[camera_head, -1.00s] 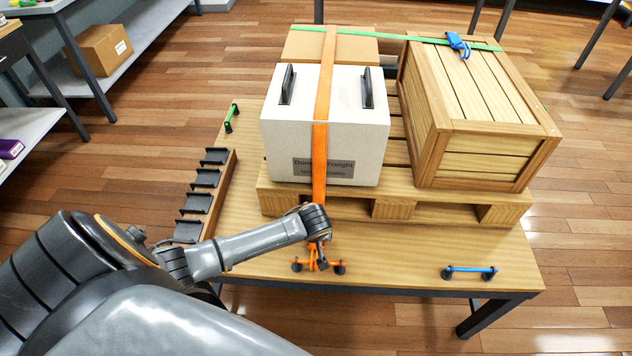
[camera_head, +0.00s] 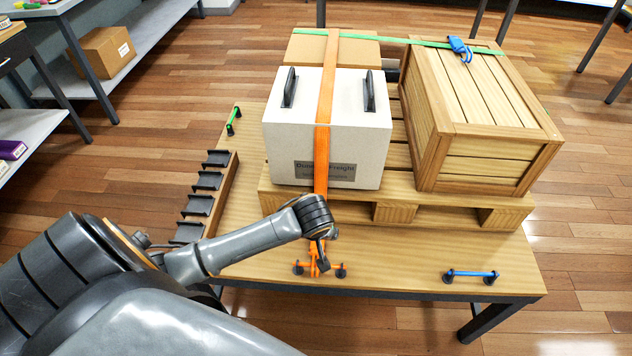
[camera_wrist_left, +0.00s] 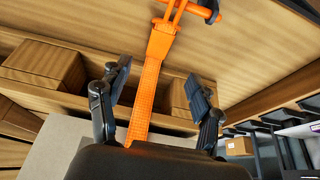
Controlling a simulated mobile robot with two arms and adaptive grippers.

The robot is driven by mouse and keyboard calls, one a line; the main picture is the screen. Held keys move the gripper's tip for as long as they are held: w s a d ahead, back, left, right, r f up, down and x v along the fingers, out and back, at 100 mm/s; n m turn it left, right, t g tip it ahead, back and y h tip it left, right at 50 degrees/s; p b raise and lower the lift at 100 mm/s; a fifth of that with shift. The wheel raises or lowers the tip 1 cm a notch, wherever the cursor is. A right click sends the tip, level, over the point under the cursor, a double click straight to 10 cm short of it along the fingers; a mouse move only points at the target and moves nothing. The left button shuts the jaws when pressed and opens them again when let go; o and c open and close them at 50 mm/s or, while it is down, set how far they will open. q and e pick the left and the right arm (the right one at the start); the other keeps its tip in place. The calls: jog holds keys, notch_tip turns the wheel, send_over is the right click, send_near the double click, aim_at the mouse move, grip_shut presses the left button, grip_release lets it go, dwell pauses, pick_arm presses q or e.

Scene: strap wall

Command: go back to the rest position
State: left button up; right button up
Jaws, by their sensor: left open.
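My left gripper is in the left wrist view (camera_wrist_left: 160,85), open, with its two fingers on either side of the orange strap (camera_wrist_left: 145,95) and apart from it. In the head view my left arm reaches in from the left, and its wrist hides most of the gripper near the table's front edge. The orange strap (camera_head: 325,100) runs over the white case (camera_head: 285,145) and the cardboard box behind it. Its lower end meets an orange anchor bar (camera_head: 308,268) on the table. My right gripper is not in view.
A blue bar (camera_head: 470,274) is at the front right. A rack (camera_head: 222,190) lines the table's left side.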

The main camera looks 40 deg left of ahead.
pick_arm(q)
jog(key=s+d+r+m+h, duration=0.1)
jog(key=s+d+r+m, duration=0.25)
jog(key=s, duration=0.55)
jog(key=s+d+r+m+h, duration=0.2)
jog(key=s+d+m, duration=0.3)
jog(key=s, duration=0.5)
notch_tip(320, 180, down, 26)
jog(key=s+g+p, duration=0.1)
jog(key=g, duration=0.1)
jog(key=s+a+f+g+p, duration=0.1)
jog(key=s+a+f, duration=0.2)
jog(key=s+f, duration=1.1)
jog(key=shift+s+y, duration=0.3)
jog(key=shift+s, duration=0.9)
jog(key=shift+f, duration=0.1)
